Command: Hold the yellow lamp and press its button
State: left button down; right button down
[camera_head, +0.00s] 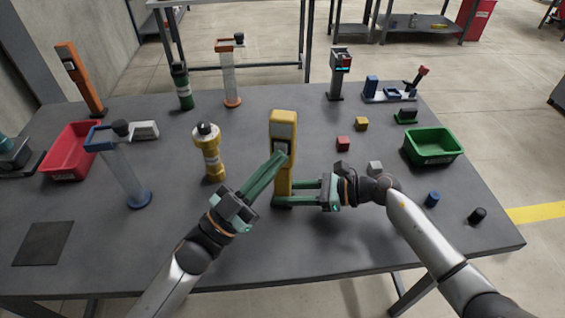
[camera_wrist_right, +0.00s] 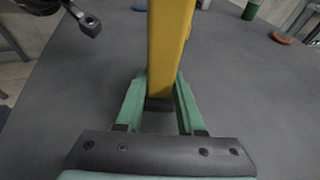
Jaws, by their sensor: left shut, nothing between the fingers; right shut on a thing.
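The yellow lamp (camera_head: 283,125) is an upright yellow post with a dark and grey panel on its upper front, near the middle of the table. My right gripper (camera_head: 282,194) is shut on its lower part, coming from the right. In the right wrist view the green fingers of my right gripper (camera_wrist_right: 160,92) lie on both sides of the yellow post (camera_wrist_right: 168,45). My left gripper (camera_head: 280,155) is shut and empty, its tips at the lower end of the panel. The tips cover that spot, so I cannot tell whether the button is pressed.
A yellow and white cylinder (camera_head: 209,155) with a black top stands left of the lamp. A blue stand (camera_head: 127,175), a red bin (camera_head: 70,155) and a green bin (camera_head: 433,152) are further out. Small blocks, including a red one (camera_head: 343,144), lie to the right.

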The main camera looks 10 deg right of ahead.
pick_arm(q)
jog(key=shift+w+d, duration=0.1)
jog(key=shift+w, duration=0.25)
dwell(0.3)
jog(key=shift+s, duration=0.1)
jog(key=shift+s+a, duration=0.25)
jog(key=shift+s, duration=0.45)
jog(key=shift+s+a, duration=0.3)
jog(key=shift+s, duration=0.65)
jog(key=shift+s+a, duration=0.3)
jog(key=shift+s, duration=0.65)
jog(key=shift+s+a, duration=0.3)
jog(key=shift+s, duration=0.65)
pick_arm(e)
jog(key=shift+c, duration=2.2)
grip_release()
